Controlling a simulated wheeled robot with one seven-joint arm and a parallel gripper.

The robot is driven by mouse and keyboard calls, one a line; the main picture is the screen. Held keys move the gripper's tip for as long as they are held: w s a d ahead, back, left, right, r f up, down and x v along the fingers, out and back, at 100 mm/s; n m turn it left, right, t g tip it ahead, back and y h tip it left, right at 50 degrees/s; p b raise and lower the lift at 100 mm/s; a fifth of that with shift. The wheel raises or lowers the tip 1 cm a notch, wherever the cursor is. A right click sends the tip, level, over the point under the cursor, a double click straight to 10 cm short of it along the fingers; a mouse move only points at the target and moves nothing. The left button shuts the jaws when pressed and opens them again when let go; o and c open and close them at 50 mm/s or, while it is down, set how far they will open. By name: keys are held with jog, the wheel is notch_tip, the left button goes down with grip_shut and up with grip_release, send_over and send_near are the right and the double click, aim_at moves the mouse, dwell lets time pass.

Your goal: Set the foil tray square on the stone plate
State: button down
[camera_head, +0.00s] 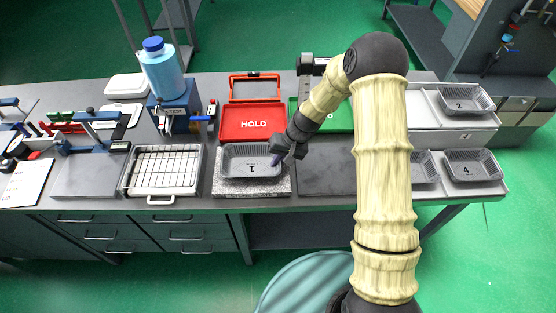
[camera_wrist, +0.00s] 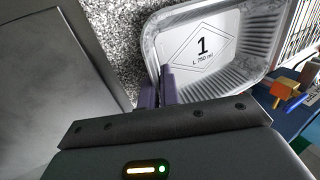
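The foil tray (camera_head: 236,152), marked 1, is over the speckled stone plate (camera_head: 250,189). In the head view its sides run roughly along the plate's, with a strip of plate bare in front; I cannot tell whether it touches fully. My gripper (camera_head: 279,155) is at the tray's right wall. In the wrist view the purple fingers (camera_wrist: 159,90) are close together, one on each side of the wall of the tray (camera_wrist: 240,18), shut on it. Bare stone plate (camera_wrist: 115,30) shows beside the tray there.
A wire rack pan (camera_head: 163,170) stands left of the plate and a dark slab (camera_head: 326,172) right of it. Behind are a red HOLD bin (camera_head: 252,122) and a blue-capped bottle (camera_head: 162,75). Other foil trays, such as number 4 (camera_head: 472,167), lie farther right.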

jog(key=shift+f, duration=0.15)
jog(key=c, duration=1.6)
grip_release()
jog(key=shift+o, duration=0.2)
jog(key=shift+d, duration=0.1)
